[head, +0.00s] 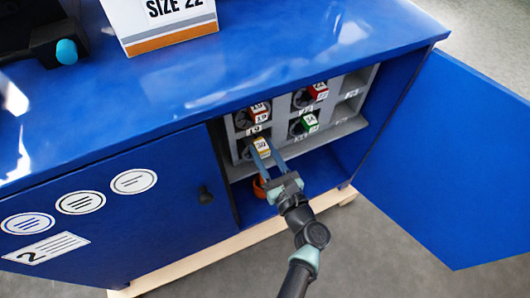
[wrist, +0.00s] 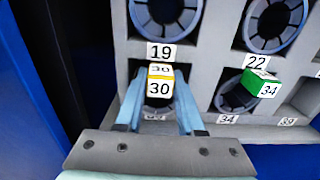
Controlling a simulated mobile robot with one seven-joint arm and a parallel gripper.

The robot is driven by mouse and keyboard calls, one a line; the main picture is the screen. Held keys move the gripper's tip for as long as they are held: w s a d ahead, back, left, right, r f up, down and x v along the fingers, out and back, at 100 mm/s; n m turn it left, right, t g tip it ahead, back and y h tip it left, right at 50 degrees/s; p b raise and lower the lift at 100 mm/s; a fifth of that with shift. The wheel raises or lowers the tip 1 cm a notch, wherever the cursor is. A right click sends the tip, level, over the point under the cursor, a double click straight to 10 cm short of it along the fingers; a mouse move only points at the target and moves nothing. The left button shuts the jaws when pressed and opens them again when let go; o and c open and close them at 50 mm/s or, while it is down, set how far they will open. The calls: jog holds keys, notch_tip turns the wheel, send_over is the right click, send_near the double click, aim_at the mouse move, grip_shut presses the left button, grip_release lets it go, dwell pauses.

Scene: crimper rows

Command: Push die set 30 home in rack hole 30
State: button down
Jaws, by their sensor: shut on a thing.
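Die set 30 (wrist: 159,84), a block with a yellow band and white labels reading 30, stands between the light blue fingers of my gripper (wrist: 157,98). In the head view, die set 30 (head: 262,147) is at the lower left of the rack, with my gripper (head: 265,152) reaching it from the front. My gripper is shut on it. The grey rack (wrist: 205,62) stands behind. Rack hole 30 is hidden behind the block and fingers; its label below is mostly covered. How deep the die set sits, I cannot tell.
Green die set 34 (wrist: 262,83) sticks out of the hole to the right. Red die sets (head: 260,112) show in the upper row. The open cabinet door (head: 450,160) stands at right, the closed door (head: 120,200) at left. An orange object (head: 259,187) lies below the rack.

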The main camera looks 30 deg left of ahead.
jog(key=shift+w+a+r, duration=0.35)
jog(key=shift+w+a, duration=0.25)
jog(key=shift+a, duration=0.05)
jog(key=shift+c, duration=2.2)
grip_release()
jog(key=shift+s+f+b, duration=0.2)
jog(key=shift+f+b, duration=0.1)
jog(key=shift+f, duration=0.2)
jog(key=shift+s+d+r, duration=0.1)
jog(key=shift+s+d, duration=0.1)
jog(key=shift+d, duration=0.15)
jog(key=p+v, duration=0.3)
jog(key=v, duration=0.9)
jog(key=shift+r, duration=0.2)
